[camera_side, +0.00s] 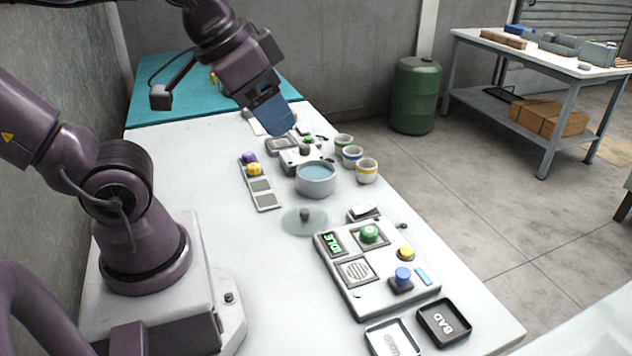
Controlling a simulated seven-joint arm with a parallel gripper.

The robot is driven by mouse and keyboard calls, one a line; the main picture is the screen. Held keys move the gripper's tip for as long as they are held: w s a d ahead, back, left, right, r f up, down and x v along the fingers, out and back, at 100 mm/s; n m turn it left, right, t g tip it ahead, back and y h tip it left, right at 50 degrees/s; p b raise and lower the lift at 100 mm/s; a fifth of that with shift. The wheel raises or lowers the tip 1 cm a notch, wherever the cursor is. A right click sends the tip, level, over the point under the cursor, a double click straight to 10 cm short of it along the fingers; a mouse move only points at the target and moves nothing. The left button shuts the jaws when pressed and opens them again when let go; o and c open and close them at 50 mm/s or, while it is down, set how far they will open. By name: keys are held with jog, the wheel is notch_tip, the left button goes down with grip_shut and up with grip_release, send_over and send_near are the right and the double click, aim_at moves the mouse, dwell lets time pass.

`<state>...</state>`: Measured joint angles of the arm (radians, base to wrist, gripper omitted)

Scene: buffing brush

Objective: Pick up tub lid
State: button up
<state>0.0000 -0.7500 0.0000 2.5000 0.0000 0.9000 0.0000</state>
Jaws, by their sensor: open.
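The tub lid (290,224) is a pale, see-through disc with a dark knob in its middle. It lies flat on the white table, in front of the round grey tub (316,188). The tub is uncovered and shows a bluish inside. My gripper (280,126) has blue fingers and is open. It hangs above the far part of the table, behind the tub and well away from the lid. The gap between its fingers is hard to make out from this side.
A control panel (366,292) with buttons and an IDLE display stands right of the lid. A tray marked BAD (444,322) is at the near edge. Several striped cups, including a yellow-banded one (367,172), stand right of the tub. A strip with knobs (262,190) lies left.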

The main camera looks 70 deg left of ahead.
jog(key=n+g+y, duration=0.3)
jog(key=n+g, duration=0.1)
jog(key=n, duration=0.9)
send_near(305, 211)
jog(key=shift+n, duration=0.3)
jog(key=x, duration=0.4)
jog(key=shift+w, duration=0.25)
jog(key=shift+s+x, duration=0.15)
jog(key=shift+x, duration=1.25)
jog(key=shift+s+x, duration=0.1)
jog(key=shift+x, duration=1.25)
jog(key=shift+c, duration=0.3)
